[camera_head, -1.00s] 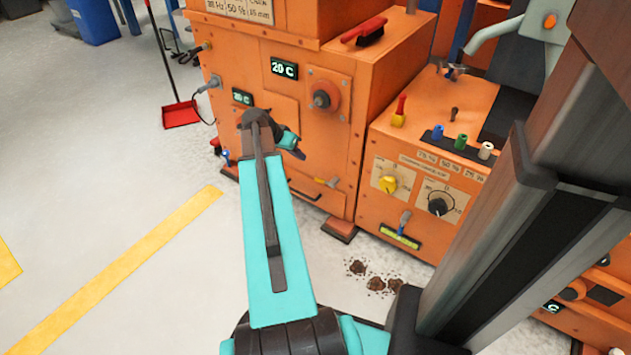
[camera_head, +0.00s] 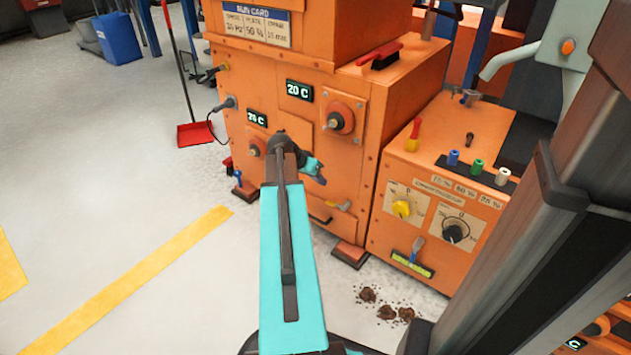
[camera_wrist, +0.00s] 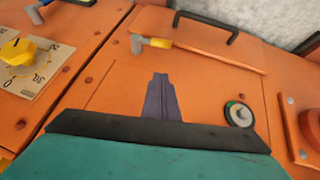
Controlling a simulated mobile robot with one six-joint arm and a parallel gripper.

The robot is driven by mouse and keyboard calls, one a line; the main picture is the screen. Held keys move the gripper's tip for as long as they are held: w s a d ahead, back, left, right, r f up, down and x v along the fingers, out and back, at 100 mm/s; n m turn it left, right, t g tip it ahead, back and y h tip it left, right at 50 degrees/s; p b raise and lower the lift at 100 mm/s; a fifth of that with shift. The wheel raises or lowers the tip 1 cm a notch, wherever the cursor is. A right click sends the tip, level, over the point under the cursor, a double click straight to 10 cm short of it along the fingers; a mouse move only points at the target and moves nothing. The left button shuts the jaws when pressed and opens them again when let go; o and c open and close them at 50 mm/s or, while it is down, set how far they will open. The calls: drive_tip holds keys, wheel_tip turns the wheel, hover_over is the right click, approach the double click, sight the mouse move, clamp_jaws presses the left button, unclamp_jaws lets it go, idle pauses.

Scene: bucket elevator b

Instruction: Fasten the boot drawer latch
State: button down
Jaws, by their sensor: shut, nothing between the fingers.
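The boot drawer shows as a low panel with a dark bar handle (camera_wrist: 205,22) in the wrist view; the handle also shows low on the orange machine in the head view (camera_head: 319,218). Beside it is a small latch with a grey end and yellow grip (camera_wrist: 152,43), lying roughly sideways; it also shows in the head view (camera_head: 344,206). I cannot tell whether it is engaged. My gripper (camera_wrist: 161,80) is shut and empty, pointing toward the orange panel, apart from the latch. In the head view my gripper (camera_head: 314,172) is above and left of the latch.
A control cabinet with a yellow knob (camera_head: 402,208) and a black dial (camera_head: 455,232) stands to the right. A blue-handled latch (camera_head: 417,245) is low on it. Dark clumps (camera_head: 385,306) lie on the floor in front.

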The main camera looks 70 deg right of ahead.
drive_tip(key=b, duration=0.3)
hover_over(327, 202)
wheel_tip(327, 202, down, 6)
drive_tip(key=shift+f, duration=0.2)
drive_tip(key=shift+s+a+f+b, duration=0.1)
drive_tip(key=shift+a+f+b, duration=0.05)
drive_tip(key=shift+f+b, duration=0.35)
drive_tip(key=shift+s+a+f+b, duration=0.15)
drive_tip(key=shift+f+b, duration=0.1)
drive_tip(key=shift+f, duration=0.35)
drive_tip(key=shift+w, duration=0.1)
